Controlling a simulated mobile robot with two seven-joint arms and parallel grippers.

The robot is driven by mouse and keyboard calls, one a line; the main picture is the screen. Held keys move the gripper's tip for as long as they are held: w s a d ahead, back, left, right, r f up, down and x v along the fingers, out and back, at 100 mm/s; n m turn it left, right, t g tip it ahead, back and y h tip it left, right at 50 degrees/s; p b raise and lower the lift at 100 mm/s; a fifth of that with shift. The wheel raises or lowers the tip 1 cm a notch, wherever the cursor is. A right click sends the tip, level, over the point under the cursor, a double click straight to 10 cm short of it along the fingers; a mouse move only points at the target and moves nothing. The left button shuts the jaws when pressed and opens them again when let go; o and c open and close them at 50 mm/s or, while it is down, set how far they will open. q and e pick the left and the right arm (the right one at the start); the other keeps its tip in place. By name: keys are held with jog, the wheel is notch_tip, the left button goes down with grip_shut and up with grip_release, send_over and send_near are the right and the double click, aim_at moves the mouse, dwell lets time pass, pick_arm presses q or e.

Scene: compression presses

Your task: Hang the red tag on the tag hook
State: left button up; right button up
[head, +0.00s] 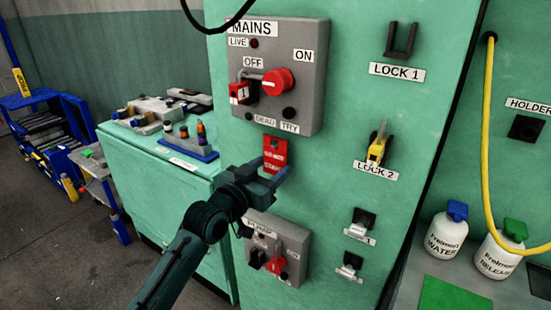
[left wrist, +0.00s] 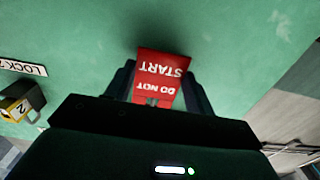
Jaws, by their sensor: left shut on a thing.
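The red tag (head: 275,153) has white lettering and is upright close in front of the green cabinet face, just below the MAINS box. My left gripper (head: 272,178) is shut on its lower part. In the left wrist view the tag (left wrist: 162,68) sits between the two dark fingers, and its words "DO NOT START" appear upside down. I cannot tell whether the tag touches the panel. I cannot make out a tag hook; whatever is behind the tag is hidden. My right gripper is not in view.
The MAINS box (head: 308,75) juts out above the tag, with a red padlock (head: 243,92) on its left. A smaller grey switch box (head: 277,246) is below my gripper. To the right are the empty LOCK 1 hook (head: 401,40) and a yellow padlock (head: 377,148) at LOCK 2.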

pick_arm(q)
jog(key=shift+p+v, duration=1.3)
jog(key=shift+v, duration=0.85)
jog(key=p+v, duration=0.2)
jog(key=v, duration=0.3)
jog(key=shift+s, duration=0.1)
dwell(1.4)
